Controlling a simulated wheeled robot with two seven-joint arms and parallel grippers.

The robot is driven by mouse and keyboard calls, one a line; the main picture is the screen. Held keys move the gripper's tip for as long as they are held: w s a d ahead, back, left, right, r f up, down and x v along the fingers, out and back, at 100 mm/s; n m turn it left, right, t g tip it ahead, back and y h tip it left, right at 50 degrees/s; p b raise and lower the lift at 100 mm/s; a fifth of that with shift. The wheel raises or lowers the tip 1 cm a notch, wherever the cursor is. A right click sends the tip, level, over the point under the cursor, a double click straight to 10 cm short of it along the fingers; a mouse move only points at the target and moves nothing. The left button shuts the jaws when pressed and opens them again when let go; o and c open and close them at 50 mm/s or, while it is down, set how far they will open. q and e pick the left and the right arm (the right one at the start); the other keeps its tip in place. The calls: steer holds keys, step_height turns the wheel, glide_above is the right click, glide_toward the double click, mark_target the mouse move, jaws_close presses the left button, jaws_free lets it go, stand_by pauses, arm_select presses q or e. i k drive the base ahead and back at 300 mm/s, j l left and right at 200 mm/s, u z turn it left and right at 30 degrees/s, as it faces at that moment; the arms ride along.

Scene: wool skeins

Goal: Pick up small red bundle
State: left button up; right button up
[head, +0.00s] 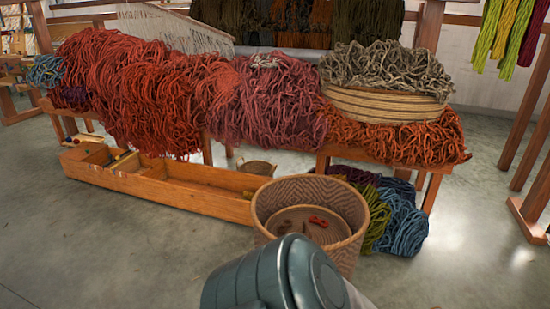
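A small red bundle (318,221) lies inside the round woven basket (347,193) on the floor at the lower middle of the head view. It lies toward the right of the basket's inside, apart from the walls. A small brownish piece (284,227) lies in the same basket, to the left of the red bundle. A part of my own body covers the basket's front lower side. Neither of my grippers shows in this view.
Behind the basket stands a wooden bench (330,148) heaped with red and orange wool. A long wooden trough (195,198) lies left of the basket, with a small basket (257,167) behind. Blue and green skeins (405,222) lie right. Floor is clear at far left and right.

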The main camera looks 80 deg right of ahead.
mark_target(319, 222)
steer(key=z, duration=3.1)
steer(key=i+z, duration=0.55)
steer(key=z, duration=0.3)
